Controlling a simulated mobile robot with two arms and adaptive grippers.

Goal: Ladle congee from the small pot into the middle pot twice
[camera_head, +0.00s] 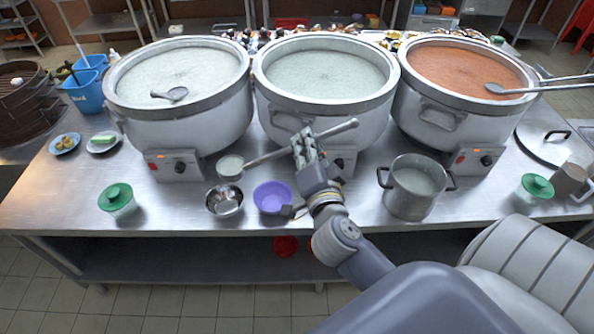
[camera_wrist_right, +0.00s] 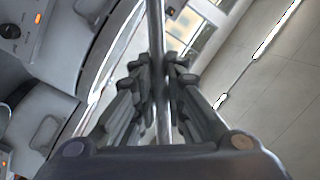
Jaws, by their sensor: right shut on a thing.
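My right gripper (camera_head: 304,143) is shut on the handle of a metal ladle (camera_head: 270,156). In the right wrist view the fingers (camera_wrist_right: 165,95) close around the thin handle (camera_wrist_right: 156,40). The ladle's cup (camera_head: 230,167) is at its left end, level-looking, with pale congee in it. It appears in front of the gap between the left and middle pots, outside both. The middle pot (camera_head: 325,108) holds pale congee, behind my gripper. The small pot (camera_head: 413,195) with pale congee stands on the table to the right of my gripper. My left gripper is not in view.
The left pot (camera_head: 185,115) holds pale congee and a ladle; the right pot (camera_head: 430,115) holds orange congee and a ladle. A steel bowl (camera_head: 224,202) and a purple bowl (camera_head: 270,198) stand near the front edge. Green-lidded jars (camera_head: 117,198) stand at both sides.

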